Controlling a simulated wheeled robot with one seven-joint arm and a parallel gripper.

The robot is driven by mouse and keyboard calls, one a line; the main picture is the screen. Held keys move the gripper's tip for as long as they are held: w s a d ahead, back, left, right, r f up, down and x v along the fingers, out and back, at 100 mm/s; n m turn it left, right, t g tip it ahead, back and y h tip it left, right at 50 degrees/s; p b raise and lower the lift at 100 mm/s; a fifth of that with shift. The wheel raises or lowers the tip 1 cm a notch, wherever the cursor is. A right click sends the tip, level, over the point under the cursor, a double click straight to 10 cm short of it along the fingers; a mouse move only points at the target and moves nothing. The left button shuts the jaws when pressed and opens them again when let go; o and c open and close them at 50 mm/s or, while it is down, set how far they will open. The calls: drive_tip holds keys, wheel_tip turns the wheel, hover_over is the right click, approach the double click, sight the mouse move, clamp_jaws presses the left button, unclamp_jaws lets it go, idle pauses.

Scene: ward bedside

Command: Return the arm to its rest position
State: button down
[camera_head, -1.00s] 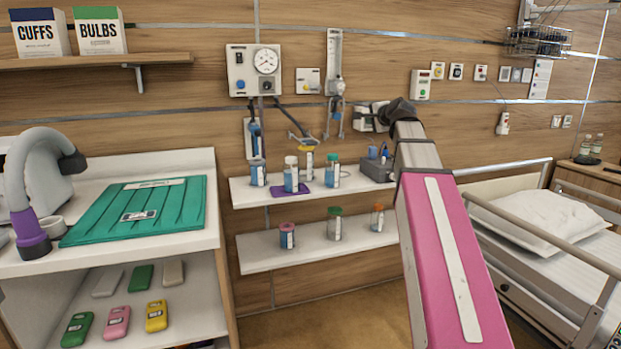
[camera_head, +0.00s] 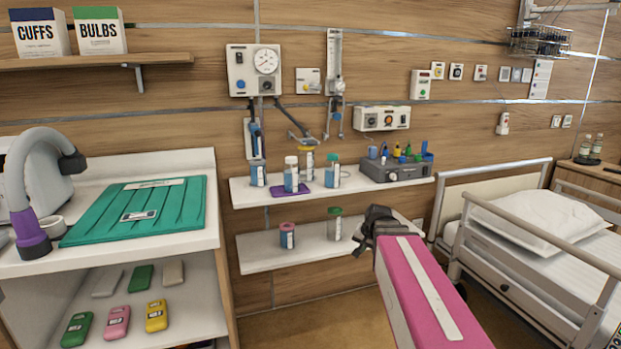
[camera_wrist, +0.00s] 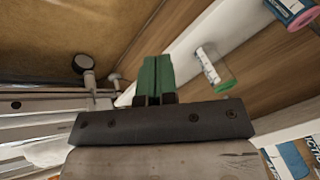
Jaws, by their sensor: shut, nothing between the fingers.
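My arm reaches from the lower right of the head view. Its pink link ends in a dark joint (camera_head: 378,222) in front of the lower wall shelf; the fingers cannot be made out there. In the wrist view my gripper (camera_wrist: 157,78) shows two green fingers pressed together, with nothing between them. A green-capped vial (camera_wrist: 212,68) on the shelf appears beyond the fingers, to their right, and apart from them in the picture.
The lower shelf (camera_head: 262,252) holds a pink-capped vial (camera_head: 287,236) and a green-capped vial (camera_head: 334,224). The upper shelf (camera_head: 240,193) carries several vials and a grey box (camera_head: 395,170). The bed (camera_head: 560,245) is at right, a counter with a green tray (camera_head: 135,212) at left.

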drive_tip(key=s+f+n+g+h, duration=0.2)
drive_tip(key=s+f+n+g, duration=0.2)
drive_tip(key=s+f, duration=0.9)
drive_tip(key=shift+s+d+f+g, duration=0.3)
drive_tip(key=shift+s+f, duration=0.05)
drive_tip(key=shift+s, duration=0.15)
